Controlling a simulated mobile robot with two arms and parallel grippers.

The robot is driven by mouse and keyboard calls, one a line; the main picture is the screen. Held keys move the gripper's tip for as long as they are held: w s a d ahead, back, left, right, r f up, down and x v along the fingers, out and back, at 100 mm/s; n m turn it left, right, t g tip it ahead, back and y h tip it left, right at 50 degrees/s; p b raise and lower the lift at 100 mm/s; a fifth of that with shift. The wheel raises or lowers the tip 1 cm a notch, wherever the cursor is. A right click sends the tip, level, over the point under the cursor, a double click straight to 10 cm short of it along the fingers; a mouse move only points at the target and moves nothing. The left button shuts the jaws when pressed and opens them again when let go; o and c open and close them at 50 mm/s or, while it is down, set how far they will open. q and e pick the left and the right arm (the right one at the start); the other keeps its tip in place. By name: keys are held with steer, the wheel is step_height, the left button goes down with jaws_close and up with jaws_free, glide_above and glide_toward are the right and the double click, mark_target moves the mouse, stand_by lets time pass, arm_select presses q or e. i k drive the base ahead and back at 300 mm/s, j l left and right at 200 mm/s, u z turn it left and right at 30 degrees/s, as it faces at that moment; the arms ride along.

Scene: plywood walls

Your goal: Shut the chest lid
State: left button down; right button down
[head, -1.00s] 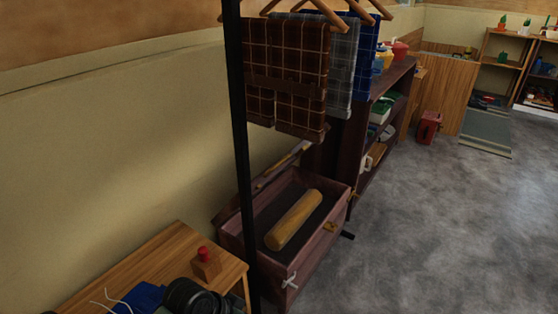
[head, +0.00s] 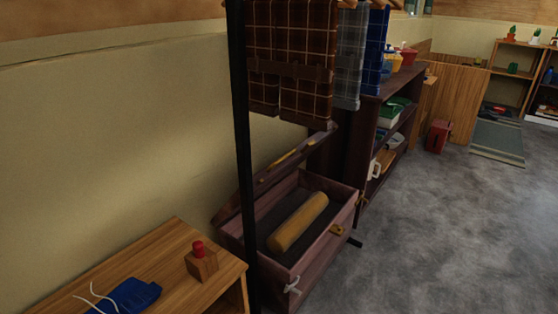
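The chest (head: 318,262) is a dark reddish-brown wooden box on the floor, below the hanging cloths and beside the wall. Its lid (head: 262,180) is open, raised at the back and tilted toward the wall. A tan cylindrical roll (head: 298,222) lies inside the chest. A brass-coloured latch (head: 338,230) is on the front side, and a pale handle (head: 292,286) is on the near end. Neither of my grippers is in view.
A black upright post (head: 243,150) stands before the chest's left end. Plaid cloths (head: 290,60) hang above it. A wooden table (head: 175,262) with a red-topped block (head: 201,262) and blue item (head: 135,294) is at lower left. A dark shelf (head: 385,125) stands behind. Grey floor (head: 440,240) at right is clear.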

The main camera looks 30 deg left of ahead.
mark_target(282, 168)
steer(key=i+l+u, duration=0.5)
steer(key=u, duration=0.15)
steer(key=i+l+u, duration=0.15)
steer(key=l+u, duration=0.2)
